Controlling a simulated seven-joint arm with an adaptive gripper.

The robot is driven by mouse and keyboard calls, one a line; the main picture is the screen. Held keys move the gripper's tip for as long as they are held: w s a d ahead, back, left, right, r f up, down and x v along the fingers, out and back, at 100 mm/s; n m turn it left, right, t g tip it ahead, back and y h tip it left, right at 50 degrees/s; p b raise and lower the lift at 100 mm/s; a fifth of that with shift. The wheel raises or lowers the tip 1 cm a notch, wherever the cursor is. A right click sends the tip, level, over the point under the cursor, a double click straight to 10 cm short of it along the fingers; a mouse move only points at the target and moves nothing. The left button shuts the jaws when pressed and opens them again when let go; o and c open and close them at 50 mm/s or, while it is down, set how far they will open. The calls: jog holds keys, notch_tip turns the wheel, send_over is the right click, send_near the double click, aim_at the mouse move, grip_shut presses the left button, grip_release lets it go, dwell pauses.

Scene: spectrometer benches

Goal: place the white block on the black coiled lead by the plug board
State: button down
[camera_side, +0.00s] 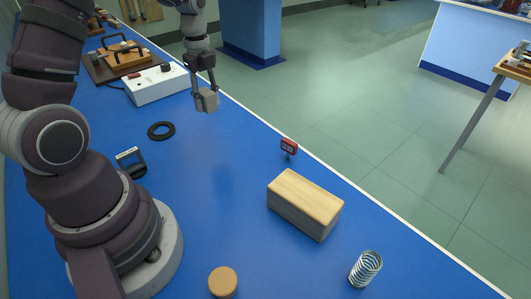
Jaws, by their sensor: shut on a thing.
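The white block (207,101), light grey in this light, is between the fingers of my gripper (205,92). My gripper is shut on it and points down, holding it above the blue bench near its far right edge. The black coiled lead (161,131) lies flat on the bench as a ring, below and left of the block in the picture. A wooden board with black handles (122,56), which looks like the plug board, lies on a dark base at the upper left.
A white box with a black knob (155,85) stands between the board and the lead. A black-framed meter (131,163) is near my base. A wooden block (304,204), a small red display (289,147), a metal spring (365,268) and a round wooden disc (222,282) stand toward the front.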

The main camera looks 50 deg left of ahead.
jog(key=s+a, duration=0.2)
jog(key=a, duration=0.5)
jog(key=r, duration=0.1)
send_over(160, 128)
notch_tip(160, 128, down, 9)
jog(key=shift+f, duration=0.4)
jog(key=shift+f, duration=0.1)
jog(key=c, duration=0.9)
grip_release()
jog(key=shift+o, duration=0.2)
